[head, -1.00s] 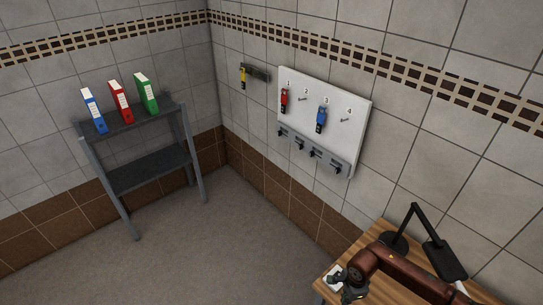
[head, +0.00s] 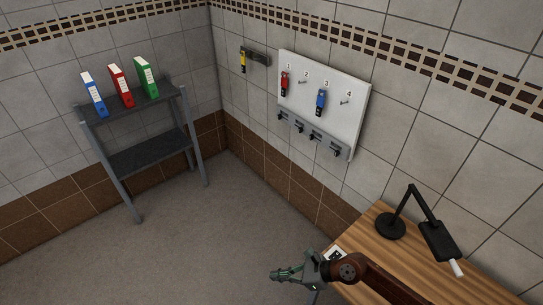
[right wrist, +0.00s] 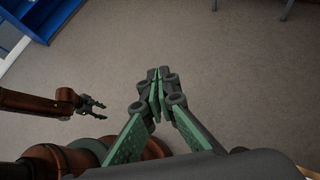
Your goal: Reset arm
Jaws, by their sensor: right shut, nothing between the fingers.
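My right arm reaches in from the lower right in the head view. Its gripper (head: 278,274) is over the floor, just left of the wooden desk's corner. In the right wrist view its green-padded fingers (right wrist: 156,82) are together with nothing between them. My left gripper (right wrist: 98,106) shows small at the left of the right wrist view, its fingers apart and empty, over the floor. It is not in the head view.
The wooden desk (head: 385,250) holds a black lamp (head: 438,240) and a small white item (head: 334,253) partly behind my arm. A white board (head: 355,95) with red and blue jacks hangs on the wall. A grey shelf (head: 150,156) carries binders. The floor between is clear.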

